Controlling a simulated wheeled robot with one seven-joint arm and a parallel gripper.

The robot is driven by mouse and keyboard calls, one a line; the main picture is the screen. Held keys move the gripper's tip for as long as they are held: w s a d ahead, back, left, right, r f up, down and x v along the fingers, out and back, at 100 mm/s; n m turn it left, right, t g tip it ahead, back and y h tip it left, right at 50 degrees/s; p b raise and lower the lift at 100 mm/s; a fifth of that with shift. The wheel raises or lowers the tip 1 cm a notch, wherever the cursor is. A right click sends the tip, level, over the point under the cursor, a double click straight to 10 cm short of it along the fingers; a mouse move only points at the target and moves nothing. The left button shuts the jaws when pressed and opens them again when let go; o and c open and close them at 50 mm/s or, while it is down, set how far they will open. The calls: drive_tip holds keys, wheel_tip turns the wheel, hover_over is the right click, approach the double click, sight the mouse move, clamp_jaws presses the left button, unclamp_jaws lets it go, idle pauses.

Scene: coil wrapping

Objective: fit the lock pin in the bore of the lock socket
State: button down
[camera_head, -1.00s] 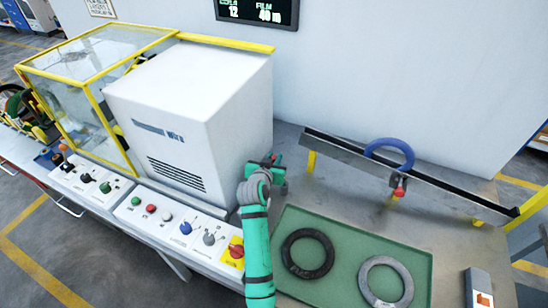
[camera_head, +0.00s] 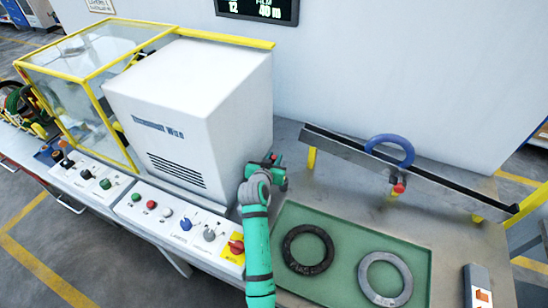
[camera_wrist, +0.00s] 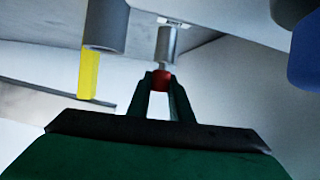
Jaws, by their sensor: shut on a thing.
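In the wrist view my gripper (camera_wrist: 160,80) is shut on the red knob (camera_wrist: 161,81) of the lock pin. A metal shaft (camera_wrist: 167,45) stands just beyond the knob, in line with it, and its far end meets a pale surface. I cannot tell how much of this shaft is pin and how much is socket. A grey cylinder (camera_wrist: 105,27) hangs to the left, apart from the pin. I cannot make out the bore. In the head view my gripper (camera_head: 278,170) is small beside the right side of the white machine, and its fingertips and the pin are unclear.
The white machine (camera_head: 190,100) stands close to my arm. A rail (camera_head: 340,147) at right carries a blue ring (camera_head: 392,142) with a red knob (camera_head: 398,188) below it. A green mat (camera_head: 345,232) holds a black ring (camera_head: 290,249) and a grey ring (camera_head: 367,276).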

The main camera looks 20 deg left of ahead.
drive_tip(key=shift+f, duration=0.1)
drive_tip(key=c, duration=1.5)
unclamp_jaws()
drive_tip(key=v, duration=1)
drive_tip(key=shift+s, duration=0.4)
